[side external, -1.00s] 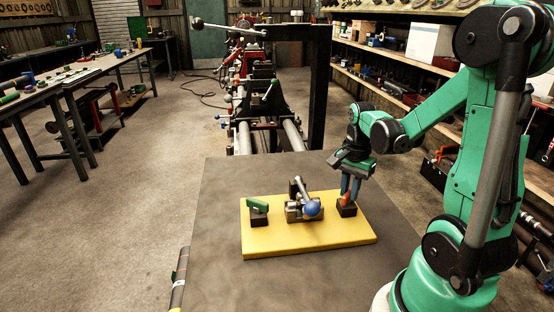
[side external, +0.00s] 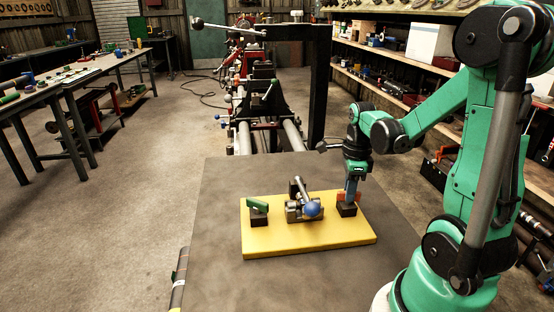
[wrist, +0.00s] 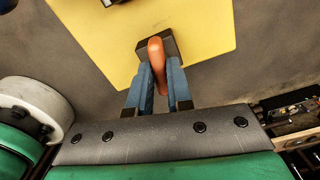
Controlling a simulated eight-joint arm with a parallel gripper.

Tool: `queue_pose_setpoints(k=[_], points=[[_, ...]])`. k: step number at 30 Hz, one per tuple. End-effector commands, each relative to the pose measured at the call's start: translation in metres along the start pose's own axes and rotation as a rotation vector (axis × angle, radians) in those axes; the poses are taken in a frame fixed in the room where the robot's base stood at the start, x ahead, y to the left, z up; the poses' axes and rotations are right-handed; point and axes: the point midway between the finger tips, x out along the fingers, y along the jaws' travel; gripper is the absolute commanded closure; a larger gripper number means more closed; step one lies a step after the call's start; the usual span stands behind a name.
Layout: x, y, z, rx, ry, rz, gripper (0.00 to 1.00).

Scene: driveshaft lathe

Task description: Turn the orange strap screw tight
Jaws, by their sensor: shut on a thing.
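The orange strap screw (side external: 341,197) stands on a dark block at the right end of the yellow board (side external: 260,238). My gripper (side external: 350,197) points down over it, with its blue fingers shut on the screw. In the wrist view the orange screw (wrist: 156,58) sits between the two blue fingers (wrist: 158,88), and its far end lies over the dark block (wrist: 174,44). The screw's lower part is hidden.
A clamp with a lever and blue ball (side external: 312,208) stands mid-board, left of my gripper. A green-handled part on a dark block (side external: 258,208) stands at the board's left end. The grey tabletop (side external: 215,270) around the board is mostly clear. The lathe (side external: 262,110) is behind.

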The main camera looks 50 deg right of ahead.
Motion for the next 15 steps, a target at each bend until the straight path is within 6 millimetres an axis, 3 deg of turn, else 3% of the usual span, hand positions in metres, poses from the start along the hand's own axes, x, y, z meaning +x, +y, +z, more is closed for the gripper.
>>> queue_pose_setpoints(k=[15], points=[[0.0,0.0001,0.0002,0.33,0.0,0.001,1.0]])
